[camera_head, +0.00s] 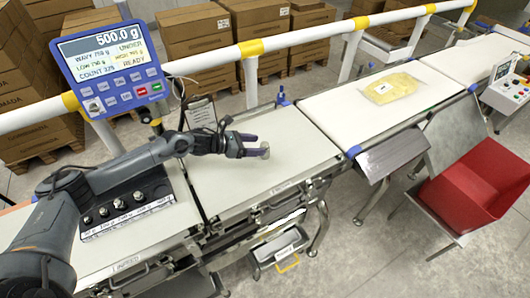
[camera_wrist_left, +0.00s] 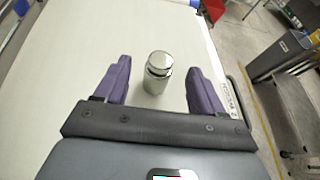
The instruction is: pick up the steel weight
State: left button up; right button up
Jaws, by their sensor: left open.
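The steel weight (camera_head: 265,150) is a small shiny cylinder with a knob on top, standing upright on the white weighing belt (camera_head: 230,195). My left gripper (camera_head: 254,146) is open, low over the belt, with its purple fingers pointing at the weight. In the left wrist view the weight (camera_wrist_left: 157,78) stands between the two spread fingers of the gripper (camera_wrist_left: 158,68), with a gap on each side. Its lower front is close to the palm side of the picture. My right gripper is not in view.
A blue display (camera_head: 115,65) reading 500.0 g stands behind the belt. A black block with several smaller weights (camera_head: 125,210) lies at the left. A yellow pack (camera_head: 391,88) lies on the farther belt. A red bin (camera_head: 465,190) is at the right. A white rail runs behind.

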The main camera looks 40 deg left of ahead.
aim_at(265, 146)
pick_arm(q)
jog(key=shift+x, duration=3.15)
jog(key=shift+s+f, duration=0.15)
jog(key=shift+f, duration=0.05)
grip_shut()
jog(key=shift+r, duration=0.1)
